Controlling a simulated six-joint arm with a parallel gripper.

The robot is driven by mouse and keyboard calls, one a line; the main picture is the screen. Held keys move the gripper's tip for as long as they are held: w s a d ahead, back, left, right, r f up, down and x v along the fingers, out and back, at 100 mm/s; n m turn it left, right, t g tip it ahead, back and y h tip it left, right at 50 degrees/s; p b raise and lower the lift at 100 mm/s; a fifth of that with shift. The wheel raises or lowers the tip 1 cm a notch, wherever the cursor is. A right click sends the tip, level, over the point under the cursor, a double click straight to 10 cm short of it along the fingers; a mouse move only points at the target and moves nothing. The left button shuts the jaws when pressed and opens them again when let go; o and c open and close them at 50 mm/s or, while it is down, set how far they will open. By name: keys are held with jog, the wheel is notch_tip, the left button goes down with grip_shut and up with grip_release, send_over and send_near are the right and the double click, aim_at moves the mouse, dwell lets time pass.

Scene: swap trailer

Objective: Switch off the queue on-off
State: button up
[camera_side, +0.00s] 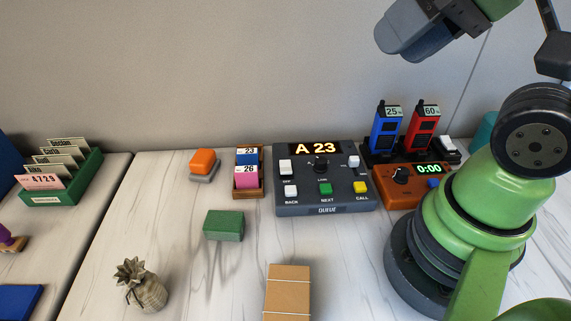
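The dark grey queue console (325,201) stands on the white table, right of the middle of the picture. Its display (321,148) is lit and reads "A 23". A white switch (286,168) is at its upper left, with a small label under it that seems to read "OFF". A black knob (320,167) is in the middle and another white switch (353,162) at the upper right. White, green and yellow buttons line the front, marked BACK, NEXT and CALL. My gripper (412,40) seems to be at the top edge, high above the console and apart from it; its fingers are not clear.
An orange timer (408,194) reading 0:00 and blue (385,132) and red (421,131) radios stand right of the console. A ticket holder (249,187) and orange button (203,161) are at left.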

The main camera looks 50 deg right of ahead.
jog(key=shift+w+r, duration=0.15)
jog(key=shift+w, duration=0.15)
grip_shut()
jog(key=w+d+f+n+g, duration=0.25)
jog(key=w+n+g, duration=0.2)
jog(key=w, duration=0.35)
jog(key=w+d+f+n+g, duration=0.1)
jog(key=w+f+n+g, duration=0.3)
jog(key=w, duration=0.4)
jog(key=w+d+f+n+g, duration=0.1)
jog(key=w+f+n, duration=0.2)
jog(key=f, duration=0.4)
jog(key=shift+w+n+y, duration=0.4)
jog(key=shift+n, duration=0.35)
jog(key=shift+g, duration=0.25)
